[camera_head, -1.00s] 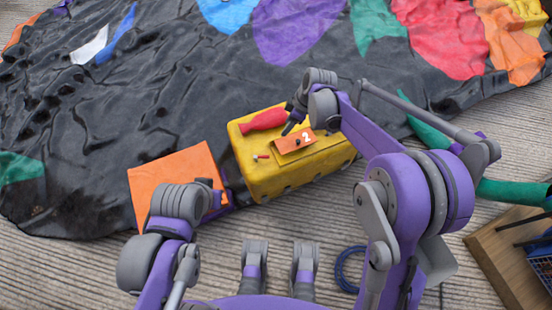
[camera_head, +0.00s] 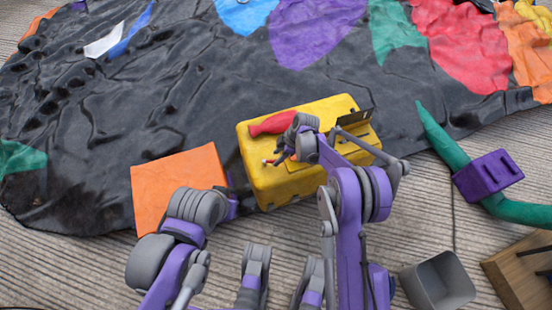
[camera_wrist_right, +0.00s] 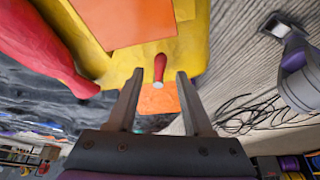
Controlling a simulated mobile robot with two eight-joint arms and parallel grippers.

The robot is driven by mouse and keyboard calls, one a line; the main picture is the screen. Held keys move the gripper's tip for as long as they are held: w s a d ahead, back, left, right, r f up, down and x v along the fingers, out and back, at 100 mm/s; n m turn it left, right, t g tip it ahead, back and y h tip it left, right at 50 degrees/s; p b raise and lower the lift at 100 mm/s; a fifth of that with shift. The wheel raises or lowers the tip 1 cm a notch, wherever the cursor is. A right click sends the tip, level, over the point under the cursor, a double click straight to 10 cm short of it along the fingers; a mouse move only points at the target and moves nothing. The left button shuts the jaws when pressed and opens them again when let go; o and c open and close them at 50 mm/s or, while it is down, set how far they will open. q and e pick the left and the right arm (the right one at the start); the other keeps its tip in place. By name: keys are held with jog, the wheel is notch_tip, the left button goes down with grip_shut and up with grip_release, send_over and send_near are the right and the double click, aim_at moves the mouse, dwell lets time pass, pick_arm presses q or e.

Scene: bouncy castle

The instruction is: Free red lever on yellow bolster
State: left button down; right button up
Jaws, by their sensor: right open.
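The yellow bolster (camera_head: 330,108) lies on the ground at the edge of the black sheet. A small red lever (camera_head: 268,161) with a pale end is on its near left part, and it also shows in the right wrist view (camera_wrist_right: 160,66) in front of an orange patch (camera_wrist_right: 158,100). My right gripper (camera_wrist_right: 160,76) is open, with its fingers on either side of the lever in that view. Whether they touch it, I cannot tell. In the head view the right gripper (camera_head: 281,157) is low over the bolster. My left arm shows, but its gripper is hidden.
A large red handle-shaped piece (camera_head: 270,125) lies on the bolster beside my right gripper. A thin dark plate (camera_head: 354,117) stands tilted on its right part. An orange panel (camera_head: 170,178) lies left. A grey bin (camera_head: 438,283) and green tube (camera_head: 445,140) are right.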

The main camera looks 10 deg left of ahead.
jog(key=shift+x, duration=1.15)
grip_shut()
